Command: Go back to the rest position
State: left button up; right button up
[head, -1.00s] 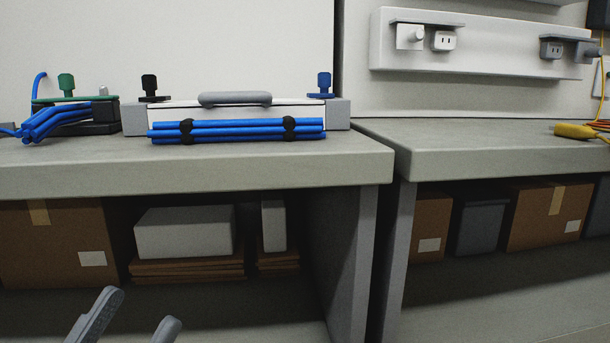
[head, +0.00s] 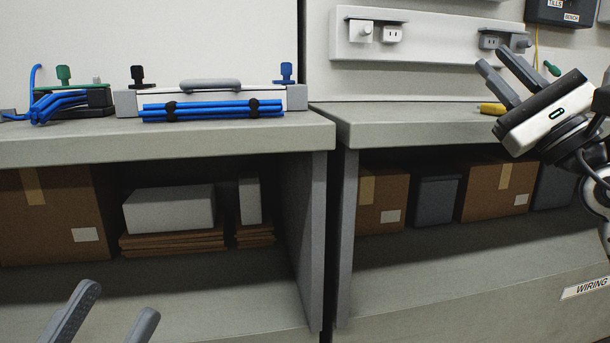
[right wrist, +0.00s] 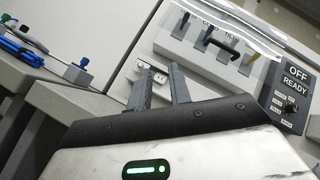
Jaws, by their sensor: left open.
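My left gripper (head: 116,300) shows its two grey fingers at the bottom left of the head view. They are apart with nothing between them, in front of the left bench's lower shelf. My right gripper (head: 493,59) is at the upper right of the head view, raised in front of the right bench. Its fingers point up and left, apart and empty. The right wrist view also shows its two fingers (right wrist: 163,78) with a gap and nothing held. The rest of the left arm is hidden.
The left bench (head: 220,140) carries a white-and-grey case (head: 210,96) with blue cables strapped in front. The right bench (head: 420,130) has a wall socket strip (head: 440,42) behind it. Boxes (head: 383,200) and grey bins (head: 436,200) stand on the shelves below.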

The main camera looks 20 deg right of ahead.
jog(key=a+f+m+g+y, duration=0.2)
jog(key=a+f+m+y, duration=0.2)
jog(key=a+f+m, duration=0.5)
jog(key=a+f+m+g+y, duration=0.3)
jog(key=a+f+m, duration=0.35)
jog(key=a, duration=0.35)
jog(key=s+a+f+m+h+p, duration=0.1)
jog(key=s+a+m+h+p, duration=0.3)
jog(key=m, duration=0.9)
jog(key=s+a+f+m+y+p, duration=0.1)
jog(key=s+a+m+p, duration=0.1)
jog(key=a+m+p, duration=0.9)
pick_arm(q)
jog(key=w+a+r+n+g+y+p, duration=0.2)
jog(key=w+a+r+n+y+p, duration=0.25)
jog(key=y, duration=0.45)
jog(key=s+a+f+n+g+y+p, duration=0.2)
jog(key=s+f+n+g+y+p, duration=0.2)
jog(key=p, duration=1.4)
jog(key=s+f+g, duration=0.1)
jog(key=s+g, duration=0.1)
jog(key=s, duration=0.1)
jog(key=shift+s, duration=0.4)
pick_arm(e)
jog(key=s+d+f+m+g+h, duration=0.3)
jog(key=s+d+m+g+h, duration=0.3)
jog(key=d+m+g+h, duration=0.2)
jog(key=shift+s+g, duration=0.15)
jog(key=shift+g, duration=0.55)
